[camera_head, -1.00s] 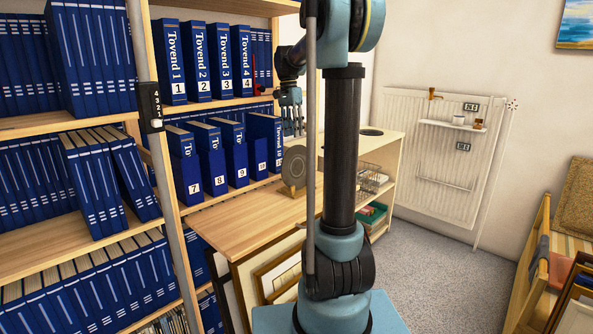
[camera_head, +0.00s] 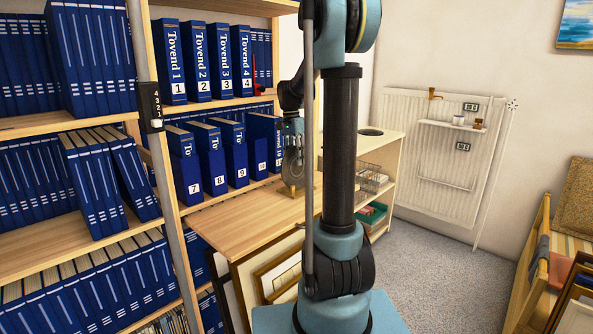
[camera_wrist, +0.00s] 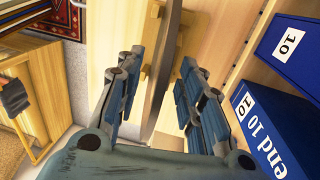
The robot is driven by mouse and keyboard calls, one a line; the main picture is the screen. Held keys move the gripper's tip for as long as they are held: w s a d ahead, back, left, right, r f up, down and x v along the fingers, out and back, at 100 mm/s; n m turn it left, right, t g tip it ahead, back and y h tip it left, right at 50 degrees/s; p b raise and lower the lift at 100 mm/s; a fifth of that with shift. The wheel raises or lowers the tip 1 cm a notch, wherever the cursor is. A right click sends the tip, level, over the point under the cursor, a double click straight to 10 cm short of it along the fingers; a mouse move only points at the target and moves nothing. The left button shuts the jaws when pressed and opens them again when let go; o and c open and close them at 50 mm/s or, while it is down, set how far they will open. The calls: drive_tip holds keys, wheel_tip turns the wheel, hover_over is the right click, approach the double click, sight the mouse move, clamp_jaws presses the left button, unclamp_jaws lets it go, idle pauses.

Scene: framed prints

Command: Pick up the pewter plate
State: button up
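The pewter plate (camera_head: 292,174) is a grey disc standing upright on a small wooden stand (camera_head: 288,190) on the wooden desk top (camera_head: 245,222). In the wrist view the plate (camera_wrist: 160,72) shows nearly edge-on, running between my gripper's fingers. My gripper (camera_head: 293,150) is lowered over the plate from above and covers much of it in the head view. In the wrist view my gripper (camera_wrist: 162,64) is open, one finger on each side of the plate, with visible gaps. The stand (camera_wrist: 193,42) shows beyond the fingertips.
Framed prints (camera_head: 275,275) lean below the desk's front edge. A wire basket (camera_head: 371,180) sits on the shelf to the right. The desk's left part is clear.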

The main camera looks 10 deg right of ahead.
drive_tip(key=shift+f, duration=0.1)
drive_tip(key=shift+c, duration=0.6)
clamp_jaws()
